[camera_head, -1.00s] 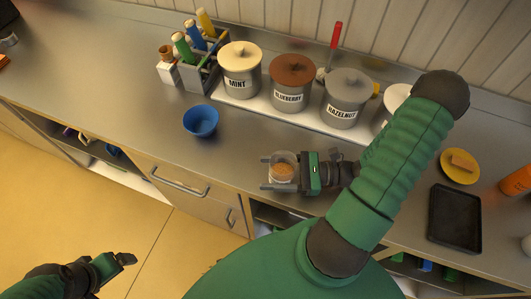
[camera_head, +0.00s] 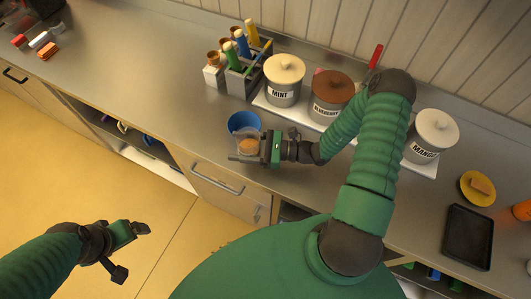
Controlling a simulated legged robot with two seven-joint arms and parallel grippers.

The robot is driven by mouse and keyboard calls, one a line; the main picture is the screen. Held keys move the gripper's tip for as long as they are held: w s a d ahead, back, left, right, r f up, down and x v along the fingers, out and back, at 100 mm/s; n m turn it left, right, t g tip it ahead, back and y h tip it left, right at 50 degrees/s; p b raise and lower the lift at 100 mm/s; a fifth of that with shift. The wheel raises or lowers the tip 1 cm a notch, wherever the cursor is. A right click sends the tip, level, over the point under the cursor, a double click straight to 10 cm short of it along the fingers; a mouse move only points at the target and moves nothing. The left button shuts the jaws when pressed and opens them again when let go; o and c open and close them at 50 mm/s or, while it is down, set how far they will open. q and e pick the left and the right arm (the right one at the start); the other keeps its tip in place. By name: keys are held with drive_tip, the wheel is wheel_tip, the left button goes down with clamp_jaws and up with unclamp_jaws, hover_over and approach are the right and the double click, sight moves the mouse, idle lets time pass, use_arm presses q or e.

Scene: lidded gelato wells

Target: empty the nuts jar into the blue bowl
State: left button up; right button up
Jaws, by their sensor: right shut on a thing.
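The blue bowl (camera_head: 243,121) stands on the steel counter, left of the middle. A clear jar with brown nuts (camera_head: 247,145) is between the fingers of my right gripper (camera_head: 246,147), which is shut on it. The jar is just in front of the bowl and overlaps its near edge in the view; I cannot tell whether they touch. The jar looks about upright, and the nuts are inside it. My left gripper (camera_head: 138,228) hangs over the floor, away from the counter, and looks empty; its finger gap is not clear.
Lidded wells labelled mint (camera_head: 284,82), blueberry (camera_head: 332,98) and mango (camera_head: 432,138) line the back; my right arm hides the part between the last two. A grey caddy (camera_head: 240,80) with bottles stands behind the bowl.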

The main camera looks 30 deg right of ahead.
sight(242, 143)
drive_tip(key=shift+w+a+r+m+p, duration=0.3)
drive_tip(key=shift+w+r+m+p, duration=0.15)
drive_tip(key=shift+w, duration=0.2)
drive_tip(key=shift+w+a+r+m+p, duration=0.3)
drive_tip(key=shift+w+m+p, duration=0.2)
drive_tip(key=shift+w+m, duration=0.1)
drive_tip(key=shift+d+f+m, duration=0.1)
drive_tip(key=shift+f+m, duration=0.25)
drive_tip(key=shift+m, duration=0.5)
drive_tip(key=m, duration=0.1)
drive_tip(key=f+m, duration=0.1)
drive_tip(key=f+m+b, duration=0.1)
drive_tip(key=shift+w+d+f+m+g, duration=0.1)
drive_tip(key=shift+d+f+m+g, duration=0.05)
drive_tip(key=shift+d+m+g, duration=0.2)
use_arm(q)
drive_tip(key=r, duration=0.1)
drive_tip(key=r+p, duration=0.2)
drive_tip(key=r, duration=0.1)
drive_tip(key=shift+w+d, duration=0.25)
drive_tip(key=shift+d, duration=0.15)
use_arm(e)
drive_tip(key=m, duration=0.2)
drive_tip(key=w+m, duration=0.1)
drive_tip(key=m, duration=0.1)
drive_tip(key=m+g, duration=0.1)
drive_tip(key=m, duration=0.1)
drive_tip(key=shift+w+d+r, duration=0.2)
drive_tip(key=shift+d, duration=0.05)
